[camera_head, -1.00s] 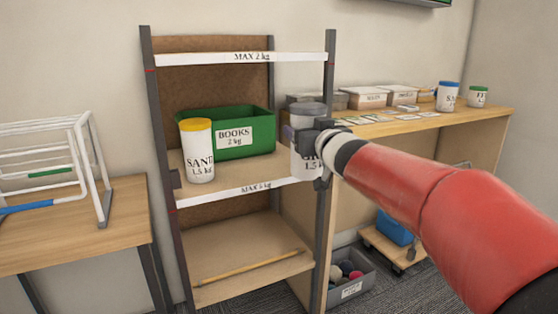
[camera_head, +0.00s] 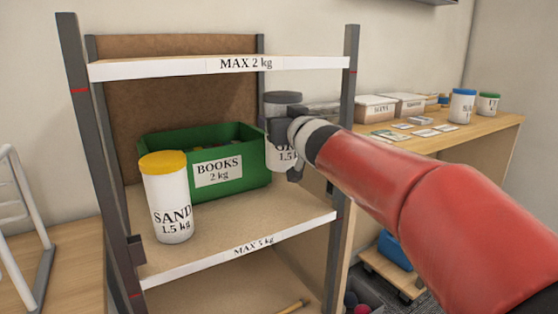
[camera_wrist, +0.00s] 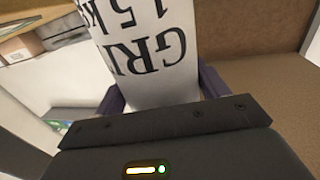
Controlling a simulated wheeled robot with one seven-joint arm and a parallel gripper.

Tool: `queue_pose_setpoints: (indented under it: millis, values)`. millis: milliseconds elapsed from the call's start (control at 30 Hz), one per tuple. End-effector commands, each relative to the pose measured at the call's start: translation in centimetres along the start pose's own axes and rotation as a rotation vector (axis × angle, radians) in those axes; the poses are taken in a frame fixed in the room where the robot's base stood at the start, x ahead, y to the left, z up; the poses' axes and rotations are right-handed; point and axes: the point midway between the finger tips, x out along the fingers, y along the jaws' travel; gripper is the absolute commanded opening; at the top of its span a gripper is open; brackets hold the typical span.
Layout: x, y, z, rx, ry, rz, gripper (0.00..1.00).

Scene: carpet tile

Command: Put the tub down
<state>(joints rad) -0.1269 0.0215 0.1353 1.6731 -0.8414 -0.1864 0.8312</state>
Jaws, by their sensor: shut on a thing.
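The tub is a white cylinder with a grey lid (camera_head: 283,99) and black lettering that begins "GR" and reads 1.5 k. My gripper (camera_head: 281,138) is shut on the tub, at the right side of the shelf unit's middle level. In the wrist view the tub (camera_wrist: 150,50) fills the upper middle between the two dark fingers, its lettering upside down. My gripper and arm hide part of the tub in the head view. I cannot tell whether its base touches the middle shelf (camera_head: 240,225), which is labelled MAX 5 kg.
A white SAND 1.5 kg tub with a yellow lid (camera_head: 168,200) stands at the shelf's left front. A green BOOKS 2 kg bin (camera_head: 262,178) sits behind it. The upper shelf (camera_head: 200,66) reads MAX 2 kg. The middle shelf's right front is bare.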

Motion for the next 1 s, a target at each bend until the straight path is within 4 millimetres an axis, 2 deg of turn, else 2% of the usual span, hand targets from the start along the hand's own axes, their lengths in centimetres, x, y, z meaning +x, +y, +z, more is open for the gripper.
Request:
queue_pose_setpoints:
  millis: [167,433,633,867,1000]
  values:
    - [-0.1,-0.1,1.3,0.001,0.008,-0.003,0.02]
    - [-0.1,0.0,4.7,0.000,0.010,0.000,0.02]
    - [-0.1,-0.1,5.8,0.000,0.011,-0.001,0.02]
    - [-0.1,0.0,8.5,0.000,0.010,0.000,0.02]
    - [-0.1,0.0,8.9,-0.001,0.013,0.001,0.02]
